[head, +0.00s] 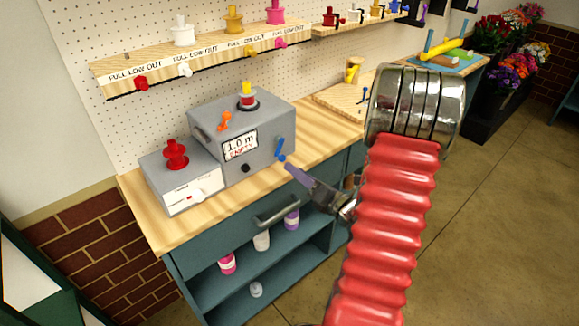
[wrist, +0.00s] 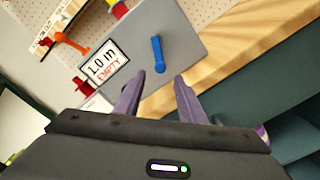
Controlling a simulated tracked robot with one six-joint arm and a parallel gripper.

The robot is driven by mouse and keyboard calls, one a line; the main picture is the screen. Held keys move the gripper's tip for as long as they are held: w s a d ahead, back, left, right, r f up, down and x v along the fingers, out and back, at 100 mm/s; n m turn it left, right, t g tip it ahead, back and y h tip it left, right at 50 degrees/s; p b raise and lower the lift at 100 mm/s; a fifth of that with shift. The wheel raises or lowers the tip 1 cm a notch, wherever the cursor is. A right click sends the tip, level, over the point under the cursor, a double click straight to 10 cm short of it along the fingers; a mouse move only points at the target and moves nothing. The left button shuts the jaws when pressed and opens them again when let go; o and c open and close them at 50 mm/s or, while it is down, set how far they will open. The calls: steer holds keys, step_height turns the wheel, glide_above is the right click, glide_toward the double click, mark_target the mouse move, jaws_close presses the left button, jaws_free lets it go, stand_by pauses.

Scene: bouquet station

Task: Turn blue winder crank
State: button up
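The blue crank (head: 280,149) is on the front of the grey winder box (head: 262,129), to the right of its display (head: 240,145), which reads 1.0 m EMPTY. In the wrist view the crank (wrist: 158,53) lies just beyond my gripper (wrist: 159,77), roughly in line with the gap between the purple fingers. The fingers are apart and nothing is between them. In the head view my gripper (head: 289,166) is just below and right of the crank. I cannot tell whether a fingertip touches it.
An orange lever (head: 225,121) and a yellow-red spool (head: 247,96) are on top of the winder. A smaller grey box (head: 180,180) with a red knob stands to its left. A shelf (head: 205,57) with several spools hangs above.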

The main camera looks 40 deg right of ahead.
steer(key=shift+s+d, duration=0.1)
steer(key=shift+s, duration=2.85)
